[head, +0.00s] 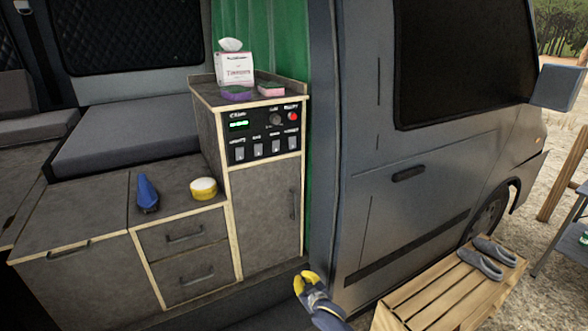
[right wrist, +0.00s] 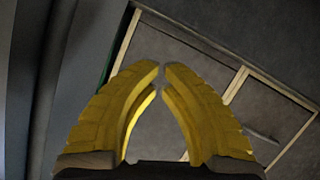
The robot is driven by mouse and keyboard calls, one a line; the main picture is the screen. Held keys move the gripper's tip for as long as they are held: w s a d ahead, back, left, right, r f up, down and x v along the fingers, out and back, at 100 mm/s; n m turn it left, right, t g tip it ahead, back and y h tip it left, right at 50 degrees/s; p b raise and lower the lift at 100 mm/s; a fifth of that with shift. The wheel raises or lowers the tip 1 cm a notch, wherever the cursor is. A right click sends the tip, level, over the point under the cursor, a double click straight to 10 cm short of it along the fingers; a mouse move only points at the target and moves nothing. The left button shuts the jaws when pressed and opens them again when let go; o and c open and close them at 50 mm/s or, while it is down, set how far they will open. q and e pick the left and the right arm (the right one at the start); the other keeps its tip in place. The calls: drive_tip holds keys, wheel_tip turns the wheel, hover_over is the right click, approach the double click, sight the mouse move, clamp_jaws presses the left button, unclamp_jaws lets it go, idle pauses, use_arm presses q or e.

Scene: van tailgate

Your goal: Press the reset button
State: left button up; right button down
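A small red button (head: 293,116) sits at the upper right of a black control panel (head: 264,142) in the head view. The panel also carries a lit green display (head: 239,124), a dark knob (head: 275,118) and a row of several light switches. Its lettering is too small to read surely. My right gripper (head: 304,281), with yellow fingers, is low in front of the van, well below the panel. In the right wrist view its fingertips (right wrist: 162,68) come together with only a sliver between them, holding nothing. The panel is not visible there. My left gripper is not in view.
A tissue box (head: 235,69) and sponges (head: 271,89) sit on top of the cabinet. A blue object (head: 147,193) and yellow tape roll (head: 203,188) lie on the lower counter. A slatted crate (head: 450,300) with grey shoes stands right. Space before the panel is clear.

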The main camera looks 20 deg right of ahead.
drive_tip(key=w+d+r+t, duration=0.1)
drive_tip(key=w+r+t, duration=0.15)
drive_tip(key=r, duration=0.55)
drive_tip(key=w+d+r+t, duration=0.1)
drive_tip(key=w+r, duration=0.3)
drive_tip(key=r, duration=0.5)
wheel_tip(320, 180, up, 27)
drive_tip(key=w+d+t+h, duration=0.1)
drive_tip(key=d+t+h, duration=0.1)
drive_tip(key=t, duration=0.2)
drive_tip(key=m+t, duration=0.1)
drive_tip(key=t, duration=0.2)
approach(293, 116)
drive_tip(key=s+d+r, duration=0.3)
drive_tip(key=s+r, duration=0.1)
drive_tip(key=r, duration=0.3)
drive_tip(key=shift+s+h, duration=0.2)
drive_tip(key=shift+h, duration=0.2)
drive_tip(key=shift+w+a, duration=0.2)
drive_tip(key=shift+w, duration=2)
drive_tip(key=shift+w+a, duration=0.2)
drive_tip(key=shift+w, duration=2)
drive_tip(key=shift+w+a, duration=0.1)
drive_tip(key=shift+w, duration=0.8)
drive_tip(key=shift+s, duration=0.15)
drive_tip(key=shift+s, duration=0.75)
